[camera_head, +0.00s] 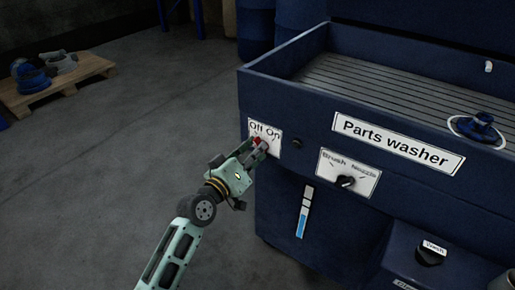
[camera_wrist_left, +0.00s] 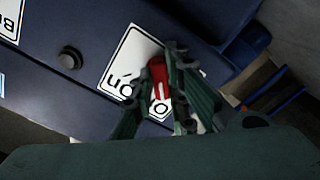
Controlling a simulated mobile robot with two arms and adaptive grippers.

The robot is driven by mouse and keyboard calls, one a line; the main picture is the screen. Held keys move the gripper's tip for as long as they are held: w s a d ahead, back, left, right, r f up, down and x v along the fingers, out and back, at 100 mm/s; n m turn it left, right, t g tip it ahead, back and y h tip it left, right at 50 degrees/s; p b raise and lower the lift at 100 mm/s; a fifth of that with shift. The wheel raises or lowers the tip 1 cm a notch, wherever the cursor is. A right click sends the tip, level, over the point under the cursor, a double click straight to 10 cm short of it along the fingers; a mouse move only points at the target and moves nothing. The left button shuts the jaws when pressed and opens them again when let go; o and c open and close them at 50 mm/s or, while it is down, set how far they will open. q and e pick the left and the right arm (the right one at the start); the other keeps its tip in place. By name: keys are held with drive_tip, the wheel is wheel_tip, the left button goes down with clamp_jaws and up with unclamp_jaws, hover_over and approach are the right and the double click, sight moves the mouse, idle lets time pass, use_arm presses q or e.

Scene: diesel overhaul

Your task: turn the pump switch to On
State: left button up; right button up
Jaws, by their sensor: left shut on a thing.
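The pump switch is a red knob (camera_head: 260,143) on a white Off/On plate (camera_head: 272,131) at the left end of the parts washer's front. My left gripper (camera_head: 257,149) is at the plate with its fingers around the red knob, hiding part of it. In the left wrist view the red knob (camera_wrist_left: 158,78) lies between the two dark green fingers (camera_wrist_left: 157,100), and they are shut on it. The plate (camera_wrist_left: 130,62) appears upside down there. The knob's exact pointing direction is hard to tell. My right gripper is not in view.
The dark blue parts washer (camera_head: 400,105) fills the right side. A Brush/Nozzle selector (camera_head: 345,182) and a small black button (camera_head: 296,143) sit right of the switch. A pallet (camera_head: 58,88) with parts stands far left. The floor between is clear.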

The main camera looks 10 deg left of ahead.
use_arm(q)
drive_tip(key=m+p, duration=0.1)
drive_tip(key=m, duration=0.4)
drive_tip(key=m+p, duration=0.1)
drive_tip(key=m, duration=0.5)
drive_tip(key=m+p, duration=0.2)
drive_tip(key=m, duration=0.4)
drive_tip(key=shift+s+d+f, duration=0.1)
drive_tip(key=shift+d, duration=0.15)
drive_tip(key=o, duration=1.6)
drive_tip(key=shift+c, duration=0.2)
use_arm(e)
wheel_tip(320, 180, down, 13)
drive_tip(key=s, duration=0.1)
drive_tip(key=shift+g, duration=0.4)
use_arm(q)
drive_tip(key=p+v, duration=0.3)
drive_tip(key=v, duration=0.4)
drive_tip(key=shift+p, duration=0.3)
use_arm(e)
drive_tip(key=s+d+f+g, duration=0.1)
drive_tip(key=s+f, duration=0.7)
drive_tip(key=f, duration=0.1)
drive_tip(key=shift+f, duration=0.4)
